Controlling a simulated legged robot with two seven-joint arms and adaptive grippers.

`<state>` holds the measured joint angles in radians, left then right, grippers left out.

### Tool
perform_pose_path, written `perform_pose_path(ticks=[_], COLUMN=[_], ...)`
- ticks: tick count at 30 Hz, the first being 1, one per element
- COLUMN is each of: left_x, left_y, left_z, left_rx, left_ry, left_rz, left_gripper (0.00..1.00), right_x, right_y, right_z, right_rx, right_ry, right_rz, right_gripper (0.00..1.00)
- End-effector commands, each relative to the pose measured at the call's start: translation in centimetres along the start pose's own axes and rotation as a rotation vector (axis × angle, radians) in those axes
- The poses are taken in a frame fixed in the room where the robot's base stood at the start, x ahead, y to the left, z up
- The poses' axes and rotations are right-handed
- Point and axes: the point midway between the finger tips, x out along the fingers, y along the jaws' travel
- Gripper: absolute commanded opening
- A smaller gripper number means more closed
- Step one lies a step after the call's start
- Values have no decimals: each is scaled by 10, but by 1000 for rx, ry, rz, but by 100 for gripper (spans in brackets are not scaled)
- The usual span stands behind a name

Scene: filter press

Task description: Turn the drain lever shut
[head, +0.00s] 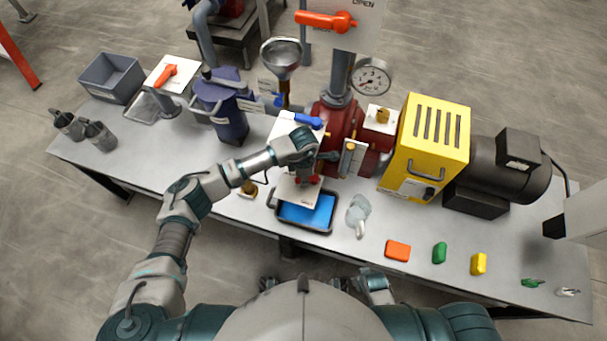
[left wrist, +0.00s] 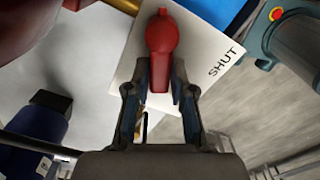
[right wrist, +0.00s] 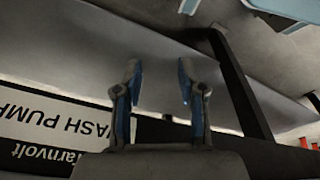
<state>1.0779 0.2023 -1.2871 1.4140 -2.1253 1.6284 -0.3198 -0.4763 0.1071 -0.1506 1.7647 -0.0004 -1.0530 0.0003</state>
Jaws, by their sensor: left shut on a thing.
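The red drain lever (head: 309,180) sits on a white plate (head: 294,194) above the blue-filled tray. In the left wrist view the lever (left wrist: 163,36) has its red handle running down between my fingers, and the plate (left wrist: 201,62) reads SHUT to the right of it. The handle does not lie over that word. My left gripper (head: 308,176) is shut on the lever's handle; it also shows in the left wrist view (left wrist: 160,92). The plate's other marking is hidden. My right gripper (right wrist: 158,82) is open and empty, near a bench edge.
A black tray (head: 333,221) with blue content lies below the lever. The maroon pump body (head: 345,125), a yellow housing (head: 428,145) and a blue canister (head: 222,105) stand behind. A glove (head: 359,214) and orange block (head: 397,250) lie right. The left front bench is mostly clear.

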Motion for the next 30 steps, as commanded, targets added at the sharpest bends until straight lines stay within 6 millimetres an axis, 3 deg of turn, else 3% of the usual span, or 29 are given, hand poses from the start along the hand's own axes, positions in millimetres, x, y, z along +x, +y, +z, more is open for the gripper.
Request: perform_pose_path(ticks=[15,30], left_x=[-4,-3], left_y=[-16,-28], left_z=[5,16], left_rx=[-490,-928], left_ry=[-3,-4], left_rz=[3,2], left_gripper=[0,0], right_x=[45,71], right_y=[-3,-4], right_z=[38,80], right_rx=[-6,-13], right_ry=[-22,-42], right_rz=[-3,-5], right_gripper=[40,40])
